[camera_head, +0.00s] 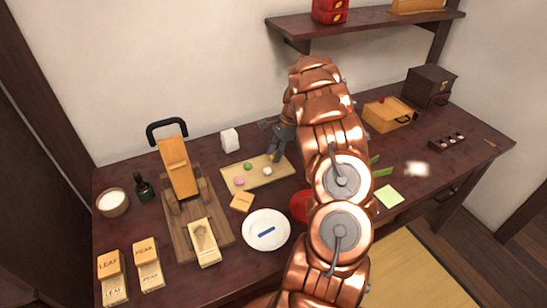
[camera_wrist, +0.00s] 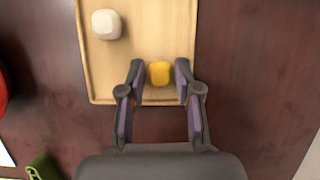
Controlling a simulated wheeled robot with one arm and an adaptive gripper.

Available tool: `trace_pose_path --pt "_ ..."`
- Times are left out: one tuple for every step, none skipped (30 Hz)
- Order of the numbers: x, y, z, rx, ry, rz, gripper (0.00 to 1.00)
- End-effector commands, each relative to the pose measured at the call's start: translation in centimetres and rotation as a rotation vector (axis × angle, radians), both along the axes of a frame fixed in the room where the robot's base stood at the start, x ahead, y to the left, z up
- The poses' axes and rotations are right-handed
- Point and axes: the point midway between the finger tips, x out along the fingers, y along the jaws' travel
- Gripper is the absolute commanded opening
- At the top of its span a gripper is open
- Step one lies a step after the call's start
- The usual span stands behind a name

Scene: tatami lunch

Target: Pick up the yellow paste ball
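The yellow paste ball (camera_wrist: 160,73) sits near one edge of a light wooden tray (camera_wrist: 155,25) in the wrist view. My gripper (camera_wrist: 160,80) is open, with one finger on each side of the ball and a narrow gap visible on both sides. A white paste ball (camera_wrist: 106,24) lies on the same tray, up and to the left. In the head view my gripper (camera_head: 276,156) reaches down at the right part of the tray (camera_head: 258,181), and the yellow ball cannot be made out there.
Green (camera_head: 248,166) and pink (camera_head: 239,182) balls share the tray. A white plate (camera_head: 266,240) with a blue item, a small wooden box (camera_head: 242,202) and a white block (camera_head: 230,139) stand nearby. A wooden press (camera_head: 178,168) stands left. A wall shelf (camera_head: 370,24) hangs above.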

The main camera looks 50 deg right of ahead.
Motion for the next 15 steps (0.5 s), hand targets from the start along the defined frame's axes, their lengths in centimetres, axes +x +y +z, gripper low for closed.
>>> trace_pose_path --pt "-0.01 0.01 -0.08 0.0 0.0 0.0 0.33" --pt "0.01 0.02 -0.1 -0.001 0.0 0.0 0.33" --pt "0.01 0.01 -0.1 -0.001 -0.001 0.0 0.33" --pt "0.02 0.0 -0.09 -0.001 -0.001 0.0 0.33" --pt "0.03 0.0 -0.09 -0.001 -0.001 0.0 0.33" --pt "0.03 -0.01 -0.08 -0.002 -0.001 -0.001 0.33" --pt "0.03 -0.02 -0.08 -0.002 -0.001 -0.001 0.33" --pt "0.04 -0.02 -0.07 -0.002 -0.001 -0.001 0.3" --pt "0.04 -0.02 -0.07 -0.002 -0.001 -0.001 0.26" --pt "0.04 -0.02 -0.07 -0.002 -0.001 -0.001 0.23" --pt "0.05 -0.02 -0.06 -0.002 -0.001 -0.001 0.2" --pt "0.04 -0.03 -0.06 -0.002 -0.001 -0.001 0.16" --pt "0.04 -0.02 -0.06 -0.002 -0.001 -0.001 0.12" --pt "0.04 -0.02 -0.06 -0.002 -0.001 -0.001 0.1" --pt "0.04 -0.03 -0.05 -0.002 -0.001 -0.001 0.1"
